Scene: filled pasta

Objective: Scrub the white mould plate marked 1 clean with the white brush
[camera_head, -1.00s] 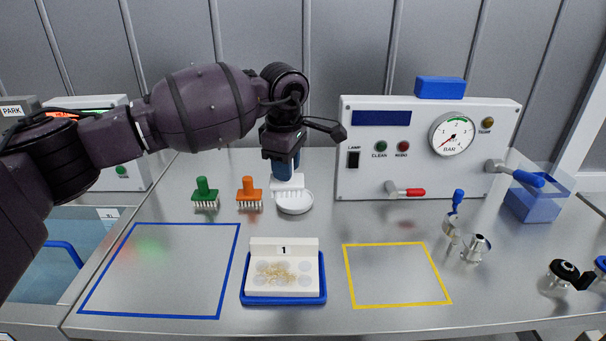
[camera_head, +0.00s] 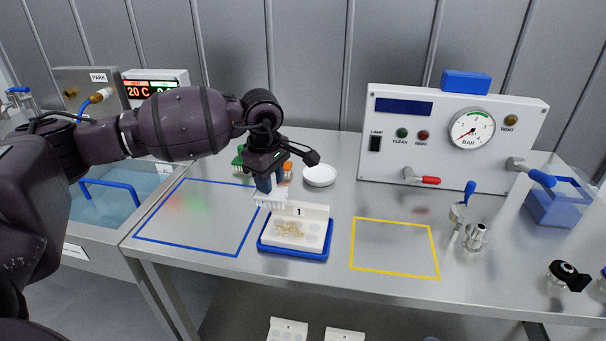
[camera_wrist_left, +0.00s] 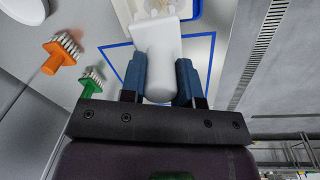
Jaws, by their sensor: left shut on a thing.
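The white mould plate marked 1 (camera_head: 313,211) lies in a blue tray (camera_head: 293,254) on the steel table, with yellowish residue over its round recesses. My left gripper (camera_head: 266,185) is shut on the white brush (camera_head: 270,199), whose bristles point down. In the head view the brush is at the plate's back left corner; I cannot tell whether it touches the plate. In the left wrist view the blue fingers (camera_wrist_left: 160,80) grip the brush handle (camera_wrist_left: 158,90), and the plate shows partly beyond it. My right gripper is not in view.
Green (camera_head: 238,160) and orange (camera_head: 287,169) brushes stand behind my left gripper, beside a white dish (camera_head: 319,176). A control panel (camera_head: 452,140) stands at the back right. The yellow-outlined area (camera_head: 394,248) and blue-outlined area (camera_head: 200,222) are empty. A water basin (camera_head: 110,200) is at left.

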